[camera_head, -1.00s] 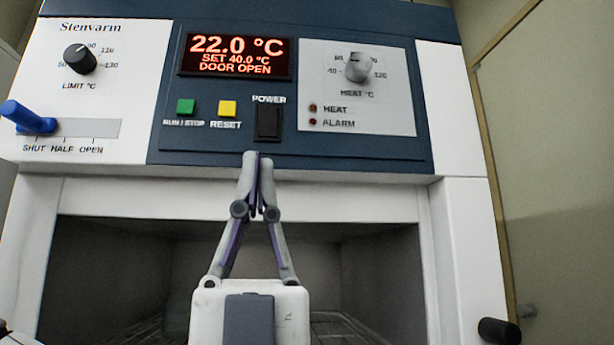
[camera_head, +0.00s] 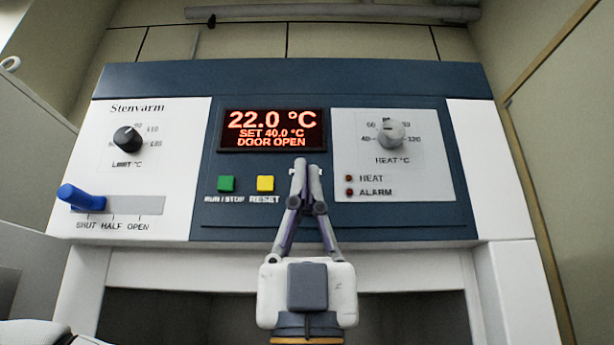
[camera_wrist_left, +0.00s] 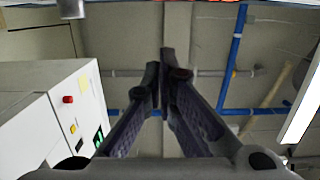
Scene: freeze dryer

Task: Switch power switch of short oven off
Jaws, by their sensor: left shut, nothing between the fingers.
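The oven (camera_head: 488,185) has a white front and a dark blue control panel (camera_head: 400,215). Its lit display (camera_head: 271,131) reads 22.0 °C, SET 40.0 °C, DOOR OPEN. My left gripper (camera_head: 307,165) is shut and empty, pointing up in front of the panel, right of the yellow RESET button (camera_head: 265,183). It covers the power switch and its label, so the switch position is hidden. I cannot tell whether the fingertips touch the panel. The left wrist view shows the fingers (camera_wrist_left: 160,68) close together. My right gripper is not in view.
A green RUN/STOP button (camera_head: 226,184), a heat knob (camera_head: 390,135), a limit knob (camera_head: 128,139) and a blue lever (camera_head: 80,197) surround the gripper. The oven chamber below is open. A white box with a red button (camera_wrist_left: 68,99) shows in the wrist view.

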